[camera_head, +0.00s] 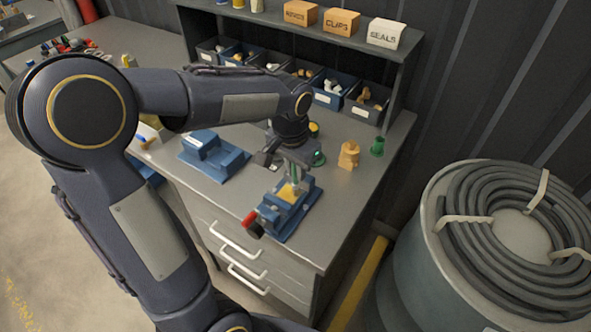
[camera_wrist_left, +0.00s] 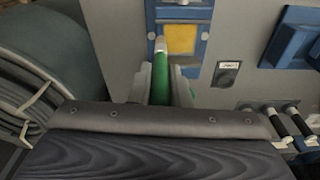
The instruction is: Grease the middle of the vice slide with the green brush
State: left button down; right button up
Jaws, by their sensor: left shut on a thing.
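My left gripper (camera_head: 294,168) is shut on the green brush (camera_wrist_left: 160,82), whose handle runs between the fingers in the left wrist view. The brush's pale tip points at the yellow patch (camera_wrist_left: 181,39) on the blue vice. In the left wrist view the tip overlaps the patch's left edge; I cannot tell whether it touches. In the head view the blue vice (camera_head: 296,217), with its red-and-black handle (camera_head: 251,222), stands at the bench's front right, just under my left gripper. The gripper partly hides the slide. My right gripper is not in view.
Another blue fixture (camera_head: 226,163) stands left on the grey bench. A brass-coloured fitting (camera_head: 349,153) and a green piece (camera_head: 377,146) stand to the right. Parts bins (camera_head: 362,113) line the back below a shelf with labelled blocks. A drum with coiled hose (camera_head: 470,270) stands right of the bench.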

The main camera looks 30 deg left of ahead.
pick_arm(q)
jog(key=shift+d+r+p, duration=0.1)
jog(key=shift+r+p, duration=0.25)
jog(key=shift+r, duration=0.35)
jog(key=shift+r+p, duration=0.95)
jog(key=shift+r, duration=0.25)
